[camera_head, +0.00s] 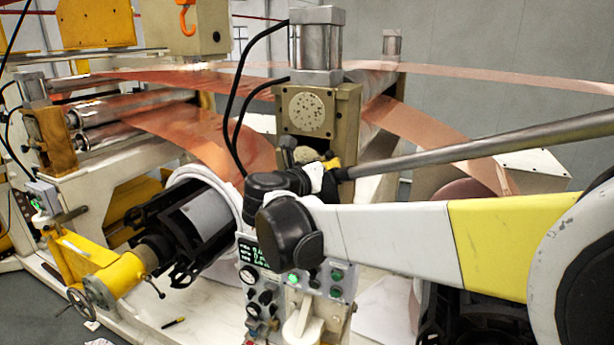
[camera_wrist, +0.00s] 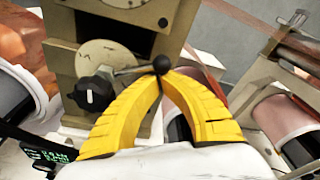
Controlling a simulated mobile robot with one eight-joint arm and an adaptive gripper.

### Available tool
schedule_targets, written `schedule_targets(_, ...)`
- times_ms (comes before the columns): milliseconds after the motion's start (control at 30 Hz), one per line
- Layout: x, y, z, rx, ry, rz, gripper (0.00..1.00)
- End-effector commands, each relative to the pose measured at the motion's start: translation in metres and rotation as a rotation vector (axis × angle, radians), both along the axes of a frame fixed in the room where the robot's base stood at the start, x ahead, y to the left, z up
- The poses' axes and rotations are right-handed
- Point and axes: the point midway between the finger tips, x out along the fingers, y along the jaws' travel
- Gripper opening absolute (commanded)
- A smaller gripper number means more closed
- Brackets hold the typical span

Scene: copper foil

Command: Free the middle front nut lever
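In the wrist view the nut lever is a thin metal rod ending in a black ball knob (camera_wrist: 161,63). It reaches right from a round pale plate (camera_wrist: 106,58) on the beige machine column. My gripper (camera_wrist: 161,74) has its two yellow curved fingers closed together at the ball, with a tip on each side of it. In the head view my gripper (camera_head: 331,164) is against the front of the column (camera_head: 340,110). My wrist and arm hide the lever there.
A control panel with buttons (camera_head: 320,280) stands below my wrist. Copper foil (camera_head: 200,130) runs over rollers at left, and a black-and-silver spindle (camera_head: 195,225) is beside the panel.

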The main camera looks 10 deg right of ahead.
Motion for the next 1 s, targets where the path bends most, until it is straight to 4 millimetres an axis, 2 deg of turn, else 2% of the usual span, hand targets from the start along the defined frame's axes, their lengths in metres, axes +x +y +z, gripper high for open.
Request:
schedule_targets(233, 0.003, 0.004, 0.016, -0.188, 0.135, 0.001, 0.00)
schedule_targets(700, 0.013, 0.018, 0.043, -0.180, 0.130, 0.000, 0.00)
schedule_targets(1000, 0.020, 0.028, 0.052, -0.180, 0.129, 0.002, 0.00)
